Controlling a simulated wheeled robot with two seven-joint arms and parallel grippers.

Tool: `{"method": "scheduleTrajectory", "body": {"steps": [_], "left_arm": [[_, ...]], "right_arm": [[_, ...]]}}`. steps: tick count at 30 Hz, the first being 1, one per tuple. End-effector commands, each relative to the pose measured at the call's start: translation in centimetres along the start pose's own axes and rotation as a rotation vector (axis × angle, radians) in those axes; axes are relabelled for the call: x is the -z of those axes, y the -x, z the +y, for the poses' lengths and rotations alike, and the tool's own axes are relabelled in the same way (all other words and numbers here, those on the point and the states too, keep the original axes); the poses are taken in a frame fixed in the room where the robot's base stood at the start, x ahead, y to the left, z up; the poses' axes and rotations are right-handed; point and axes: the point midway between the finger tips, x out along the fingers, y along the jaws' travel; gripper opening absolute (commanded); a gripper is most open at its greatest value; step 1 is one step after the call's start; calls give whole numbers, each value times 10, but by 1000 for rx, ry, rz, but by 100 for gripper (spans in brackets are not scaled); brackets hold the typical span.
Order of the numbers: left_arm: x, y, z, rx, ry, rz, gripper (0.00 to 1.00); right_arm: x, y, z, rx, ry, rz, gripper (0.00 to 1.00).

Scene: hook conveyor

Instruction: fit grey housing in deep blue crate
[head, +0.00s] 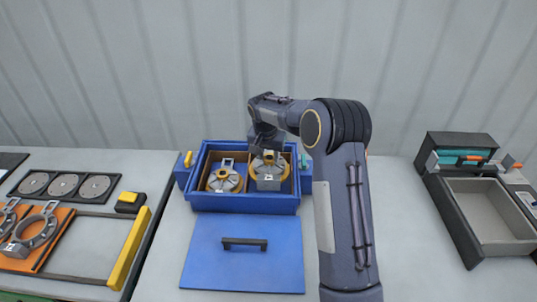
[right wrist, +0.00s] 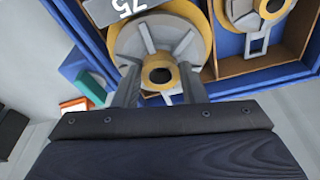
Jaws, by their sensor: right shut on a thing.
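The deep blue crate (head: 243,203) stands on the middle table with a brown divider between two compartments. A grey housing with yellow parts (head: 268,184) is in the right compartment, beneath my right gripper (head: 268,152). In the right wrist view, the gripper (right wrist: 158,85) is shut on this housing (right wrist: 128,45), with a finger on each side of its yellow hub. A plate marked 75 shows at its edge. I cannot tell whether it rests on the compartment floor. A second grey and yellow housing (head: 224,180) lies in the left compartment. My left gripper is out of view.
A blue lid (head: 241,272) with a dark handle lies in front of the crate. At left are an orange tray (head: 48,247), a yellow bar (head: 130,248) and a dark rack of discs (head: 63,184). A grey bin (head: 489,213) stands at right.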

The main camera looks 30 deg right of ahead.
Motion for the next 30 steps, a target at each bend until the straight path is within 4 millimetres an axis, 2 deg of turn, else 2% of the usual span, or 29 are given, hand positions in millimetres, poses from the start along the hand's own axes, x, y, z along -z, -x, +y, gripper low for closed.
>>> {"method": "scheduleTrajectory", "body": {"steps": [30], "left_arm": [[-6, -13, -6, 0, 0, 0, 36]], "right_arm": [[-4, -19, 0, 1, 0, 1, 0]]}}
